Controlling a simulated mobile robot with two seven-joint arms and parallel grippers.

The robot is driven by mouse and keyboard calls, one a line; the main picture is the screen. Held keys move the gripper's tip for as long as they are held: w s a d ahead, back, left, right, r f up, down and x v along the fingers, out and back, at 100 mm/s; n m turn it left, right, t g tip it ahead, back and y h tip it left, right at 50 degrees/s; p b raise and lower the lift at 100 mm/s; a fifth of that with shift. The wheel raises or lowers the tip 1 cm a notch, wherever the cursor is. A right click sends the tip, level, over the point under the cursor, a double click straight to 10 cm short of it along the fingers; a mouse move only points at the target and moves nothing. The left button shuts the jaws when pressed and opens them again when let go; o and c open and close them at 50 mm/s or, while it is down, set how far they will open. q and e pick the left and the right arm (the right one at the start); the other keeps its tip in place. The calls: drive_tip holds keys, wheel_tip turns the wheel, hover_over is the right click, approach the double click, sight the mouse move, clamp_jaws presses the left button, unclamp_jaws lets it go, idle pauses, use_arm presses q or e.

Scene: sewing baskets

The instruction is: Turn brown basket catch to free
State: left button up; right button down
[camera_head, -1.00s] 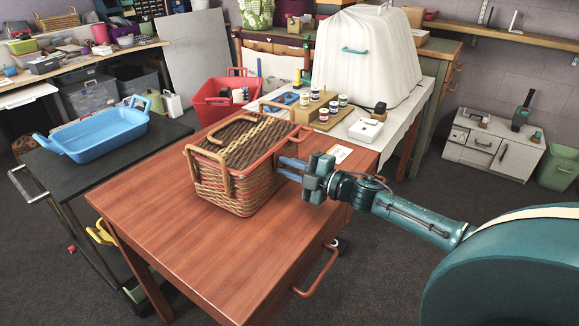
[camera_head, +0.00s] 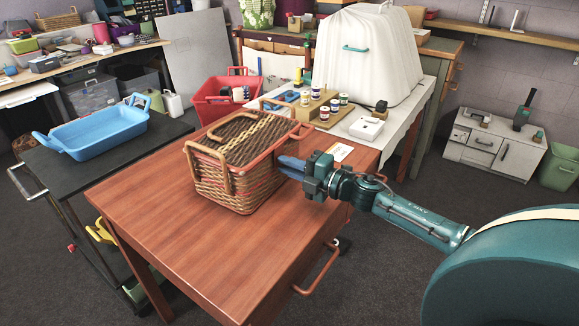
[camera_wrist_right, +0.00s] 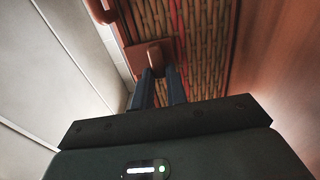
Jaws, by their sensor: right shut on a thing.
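The brown wicker basket (camera_head: 235,187) stands on the wooden table with its lid down. Its woven side also fills the upper part of the right wrist view (camera_wrist_right: 205,45). The catch (camera_wrist_right: 154,53), a small brown tab on a square plate, is on the basket's right side. My right gripper (camera_head: 284,165) reaches that side from the right. In the right wrist view its two dark fingers (camera_wrist_right: 160,75) are close together, shut on the catch. The fingers partly hide the catch, so its exact turn is hard to tell. My left gripper is not in view.
The wooden table (camera_head: 170,235) is clear in front of the basket. A red bin (camera_head: 215,105) and a tray of small jars (camera_head: 322,112) are behind it. A blue tray (camera_head: 100,132) sits on the dark cart at left.

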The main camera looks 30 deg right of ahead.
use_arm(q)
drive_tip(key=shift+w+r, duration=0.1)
use_arm(e)
drive_tip(key=c, duration=1.4)
unclamp_jaws()
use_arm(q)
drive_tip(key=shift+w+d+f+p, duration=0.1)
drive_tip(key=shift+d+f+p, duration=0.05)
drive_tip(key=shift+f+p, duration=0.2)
use_arm(e)
drive_tip(key=v, duration=1.3)
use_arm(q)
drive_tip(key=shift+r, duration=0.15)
use_arm(e)
drive_tip(key=shift+s, duration=0.1)
